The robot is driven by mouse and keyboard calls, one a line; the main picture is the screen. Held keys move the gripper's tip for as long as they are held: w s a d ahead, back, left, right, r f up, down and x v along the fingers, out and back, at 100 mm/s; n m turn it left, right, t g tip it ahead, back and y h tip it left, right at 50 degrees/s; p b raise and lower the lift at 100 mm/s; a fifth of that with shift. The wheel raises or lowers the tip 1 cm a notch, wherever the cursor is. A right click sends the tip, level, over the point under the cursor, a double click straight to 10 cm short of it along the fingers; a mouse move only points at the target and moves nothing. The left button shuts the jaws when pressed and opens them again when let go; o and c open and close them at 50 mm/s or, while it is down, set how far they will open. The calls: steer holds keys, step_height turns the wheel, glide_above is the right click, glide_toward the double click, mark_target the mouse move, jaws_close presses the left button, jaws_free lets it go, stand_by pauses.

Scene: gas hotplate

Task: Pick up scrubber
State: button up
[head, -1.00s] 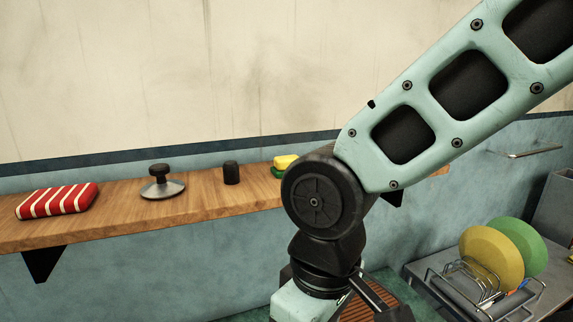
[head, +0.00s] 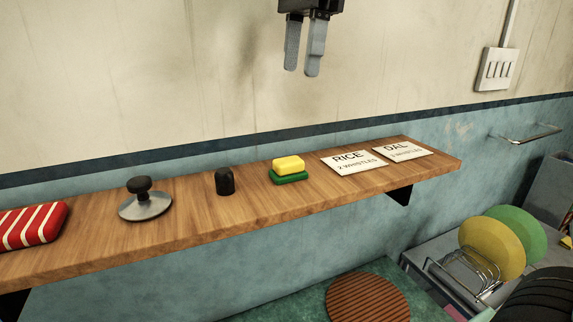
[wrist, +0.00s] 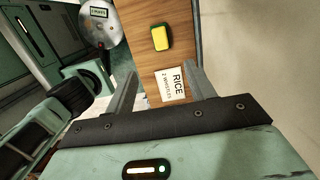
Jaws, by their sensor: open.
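The scrubber (head: 289,170) is a small block, yellow on top and green below, lying on the wooden shelf (head: 240,212). In the wrist view the scrubber (wrist: 160,38) shows ahead of the fingers, near the top and a little right of centre. My gripper (head: 304,72) hangs above the shelf at the top of the head view, fingers pointing down. It is open and empty, apart from the scrubber. In the wrist view the two fingers (wrist: 160,80) stand wide apart, with the RICE card partly between them.
On the shelf are a red-striped cloth (head: 35,224), a metal lid with a black knob (head: 145,203), a black cylinder (head: 225,181), a RICE card (head: 354,162) and a DAL card (head: 403,151). The wall stands behind the shelf. A dish rack (head: 470,275) is lower right.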

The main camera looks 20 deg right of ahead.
steer(key=p, duration=0.2)
glide_above(288, 160)
steer(key=f, duration=1)
steer(key=shift+d+f, duration=0.15)
steer(key=shift+d, duration=0.25)
steer(key=shift+a+f+p, duration=0.15)
steer(key=shift+f+p, duration=0.25)
steer(key=shift+f, duration=1)
steer(key=shift+a+f+p, duration=0.15)
steer(key=shift+f+p, duration=0.25)
steer(key=shift+f, duration=0.95)
steer(key=c, duration=1.1)
steer(key=shift+r, duration=0.15)
steer(key=shift+c, duration=0.2)
step_height(288, 160, up, 10)
steer(key=b, duration=0.2)
steer(key=shift+o, duration=0.8)
